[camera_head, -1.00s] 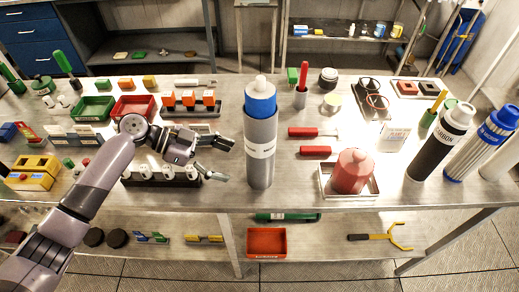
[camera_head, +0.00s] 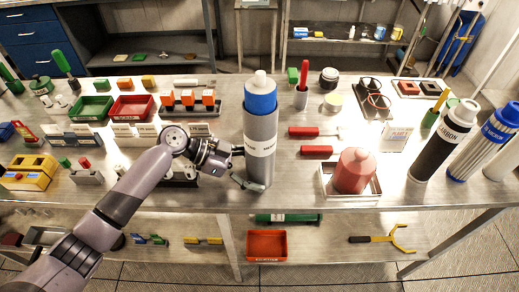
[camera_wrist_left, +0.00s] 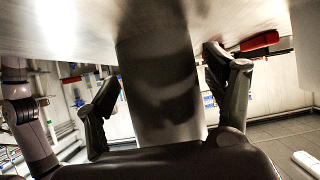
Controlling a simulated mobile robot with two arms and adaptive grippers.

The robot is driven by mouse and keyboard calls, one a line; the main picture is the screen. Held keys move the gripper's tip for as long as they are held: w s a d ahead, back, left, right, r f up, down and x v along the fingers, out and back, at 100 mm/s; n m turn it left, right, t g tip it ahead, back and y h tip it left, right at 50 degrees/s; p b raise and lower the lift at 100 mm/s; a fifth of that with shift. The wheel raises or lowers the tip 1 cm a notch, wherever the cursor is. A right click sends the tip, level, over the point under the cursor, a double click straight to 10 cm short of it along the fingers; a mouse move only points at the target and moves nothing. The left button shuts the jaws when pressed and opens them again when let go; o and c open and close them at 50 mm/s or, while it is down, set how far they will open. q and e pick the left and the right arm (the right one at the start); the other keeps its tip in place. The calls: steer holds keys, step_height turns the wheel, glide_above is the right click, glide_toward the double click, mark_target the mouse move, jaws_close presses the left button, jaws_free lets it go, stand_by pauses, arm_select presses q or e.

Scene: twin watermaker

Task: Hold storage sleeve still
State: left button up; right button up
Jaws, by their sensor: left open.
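The storage sleeve (camera_head: 262,125) is a tall grey cylinder with a white label band. It stands upright near the table's front edge, with a blue-collared, white-capped cartridge (camera_head: 260,96) in its top. My left gripper (camera_head: 243,166) is open at the sleeve's lower left side, below the label. In the left wrist view, the grey sleeve (camera_wrist_left: 162,95) stands between the two spread fingers of my left gripper (camera_wrist_left: 163,70). A gap shows between the left finger and the sleeve. The right finger is close to it; contact is unclear. My right gripper is not in view.
Red-handled tools (camera_head: 305,131) and a red housing (camera_head: 354,170) in a white tray lie right of the sleeve. A black cartridge (camera_head: 440,145) stands further right. Left are red and green bins (camera_head: 92,107) and an orange-block rack (camera_head: 190,108). The table's front edge is close below.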

arm_select(q)
steer(key=shift+c, duration=0.2)
steer(key=c, duration=1.3)
steer(key=shift+c, duration=0.2)
steer(key=o, duration=1.4)
steer(key=shift+c, duration=0.4)
steer(key=c, duration=1.3)
